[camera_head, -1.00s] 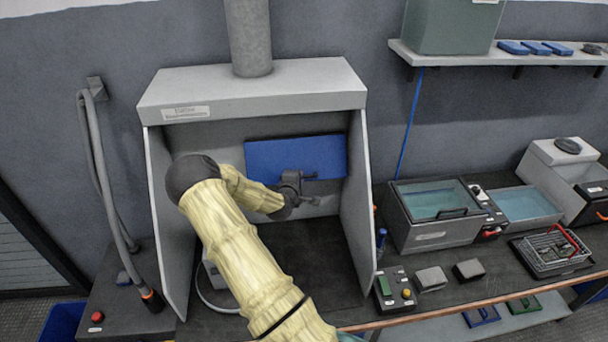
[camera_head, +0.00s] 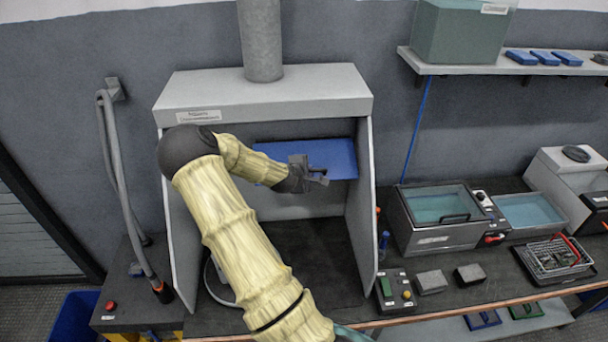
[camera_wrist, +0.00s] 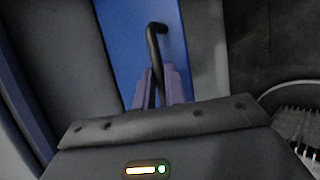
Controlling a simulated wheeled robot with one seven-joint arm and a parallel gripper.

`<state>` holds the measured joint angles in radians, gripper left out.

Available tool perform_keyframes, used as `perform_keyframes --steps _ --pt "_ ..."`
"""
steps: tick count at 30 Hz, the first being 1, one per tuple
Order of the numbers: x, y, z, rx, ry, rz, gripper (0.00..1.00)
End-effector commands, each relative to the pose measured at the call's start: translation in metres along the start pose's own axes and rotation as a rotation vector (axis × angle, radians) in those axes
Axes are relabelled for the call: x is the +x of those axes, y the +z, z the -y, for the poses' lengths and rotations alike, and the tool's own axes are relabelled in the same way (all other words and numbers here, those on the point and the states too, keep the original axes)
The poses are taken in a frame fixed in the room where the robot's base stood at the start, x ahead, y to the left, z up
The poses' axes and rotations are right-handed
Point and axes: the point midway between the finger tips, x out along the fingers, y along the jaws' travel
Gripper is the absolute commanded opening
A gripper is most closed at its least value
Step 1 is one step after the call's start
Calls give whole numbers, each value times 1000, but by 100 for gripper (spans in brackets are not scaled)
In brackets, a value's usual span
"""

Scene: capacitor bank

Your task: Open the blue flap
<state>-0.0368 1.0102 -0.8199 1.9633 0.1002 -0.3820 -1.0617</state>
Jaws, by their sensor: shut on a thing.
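The blue flap (camera_head: 335,156) is at the back of the grey hood, and in the head view it is tilted with its lower edge out toward me. In the wrist view the flap (camera_wrist: 118,35) shows a bent black handle (camera_wrist: 153,42) standing out from its face. My gripper (camera_wrist: 160,88) is shut on this handle, with a finger on each side of it.
The grey hood (camera_head: 265,98) surrounds my arm with a side wall on the left and another on the right (camera_head: 362,210). The black bench inside is mostly clear. To the right stand a bath with a clear lid (camera_head: 440,207), a control box (camera_head: 396,288) and a wire basket (camera_head: 553,257).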

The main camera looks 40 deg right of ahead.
Motion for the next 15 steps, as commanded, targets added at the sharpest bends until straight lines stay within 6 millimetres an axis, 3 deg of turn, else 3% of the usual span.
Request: perform_keyframes --steps 15 --pt "-2 -1 -11 3 20 -7 0"
